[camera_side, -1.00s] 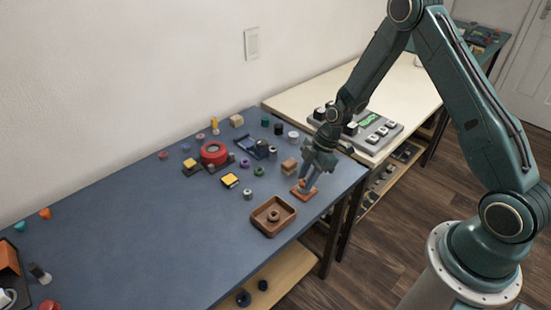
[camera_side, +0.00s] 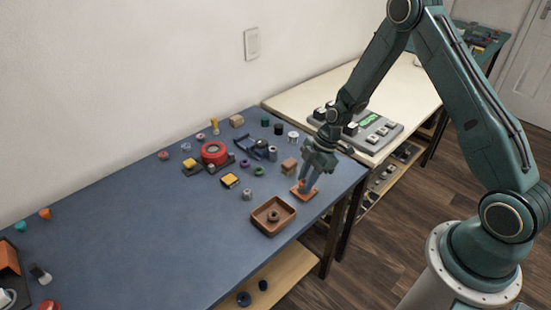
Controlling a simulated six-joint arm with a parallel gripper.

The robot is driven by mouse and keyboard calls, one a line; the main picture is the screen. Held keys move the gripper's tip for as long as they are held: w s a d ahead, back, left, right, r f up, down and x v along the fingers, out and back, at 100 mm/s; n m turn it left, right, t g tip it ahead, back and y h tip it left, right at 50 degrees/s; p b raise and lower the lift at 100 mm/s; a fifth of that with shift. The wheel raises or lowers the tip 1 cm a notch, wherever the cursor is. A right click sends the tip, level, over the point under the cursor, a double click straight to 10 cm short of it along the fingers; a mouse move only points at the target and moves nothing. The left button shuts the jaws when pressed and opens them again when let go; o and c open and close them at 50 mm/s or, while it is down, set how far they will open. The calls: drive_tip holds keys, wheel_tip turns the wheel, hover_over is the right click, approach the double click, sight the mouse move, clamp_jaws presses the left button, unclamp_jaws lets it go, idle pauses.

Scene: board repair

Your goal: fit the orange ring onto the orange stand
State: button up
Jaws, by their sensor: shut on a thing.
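The orange stand (camera_side: 303,194) has a flat square base and sits near the right front edge of the blue table. My gripper (camera_side: 308,184) points down right over the stand. It is shut on a small orange piece, which I take to be the orange ring. The fingers hide most of the ring and the stand's middle. I cannot tell whether the ring is around the stand's post or just above it.
A brown tray (camera_side: 258,222) with a round piece in it lies in front-left of the stand. A wooden block (camera_side: 289,166) stands close behind the stand. A red roll (camera_side: 214,152) and several small parts lie farther left. The table's left middle is clear.

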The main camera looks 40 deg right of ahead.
drive_tip(key=shift+f, duration=0.5)
drive_tip(key=o, duration=0.7)
drive_tip(key=shift+r, duration=0.2)
drive_tip(key=shift+v, duration=5.3)
